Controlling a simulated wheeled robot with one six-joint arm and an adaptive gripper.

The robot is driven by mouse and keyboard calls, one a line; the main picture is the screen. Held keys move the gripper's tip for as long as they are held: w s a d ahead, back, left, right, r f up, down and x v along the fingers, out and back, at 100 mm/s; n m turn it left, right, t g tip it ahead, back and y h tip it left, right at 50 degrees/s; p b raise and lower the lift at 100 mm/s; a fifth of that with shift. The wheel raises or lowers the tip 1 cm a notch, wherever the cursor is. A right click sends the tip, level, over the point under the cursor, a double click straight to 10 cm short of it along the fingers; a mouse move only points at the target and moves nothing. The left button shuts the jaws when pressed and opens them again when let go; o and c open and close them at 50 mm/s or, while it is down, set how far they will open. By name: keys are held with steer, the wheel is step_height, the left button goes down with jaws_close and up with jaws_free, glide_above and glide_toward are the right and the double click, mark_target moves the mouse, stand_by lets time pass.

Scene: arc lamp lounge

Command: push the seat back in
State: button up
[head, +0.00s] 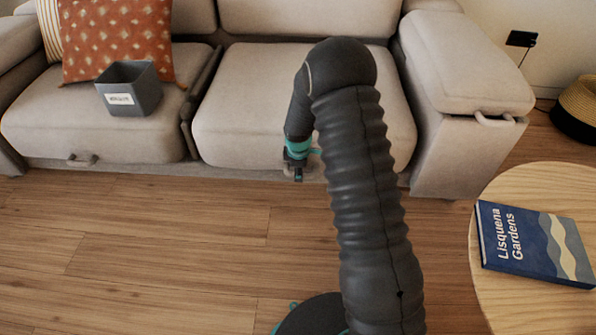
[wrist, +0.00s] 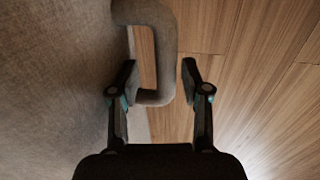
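The grey sofa's right seat (head: 245,105) has a pale fabric front that fills the left of the wrist view (wrist: 55,80). A U-shaped fabric-toned handle (wrist: 166,45) sticks out from that front. My gripper (head: 298,174) is low at the seat's front edge, its fingers pointing down. In the wrist view my gripper (wrist: 159,75) is open, with one finger on each side of the handle's near end. A gap shows to the right finger; contact at the left finger is unclear. In the head view my arm and gripper mostly hide this handle.
The left seat (head: 60,125) has its own handle (head: 82,160) and bears a grey labelled bin (head: 148,84) and an orange cushion (head: 118,35). A round wooden table (head: 530,310) with a blue book (head: 535,243) stands at right. The wooden floor (head: 150,240) is clear at left.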

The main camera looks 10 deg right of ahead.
steer(key=shift+r, duration=0.1)
steer(key=v, duration=1.1)
steer(key=shift+r, duration=0.4)
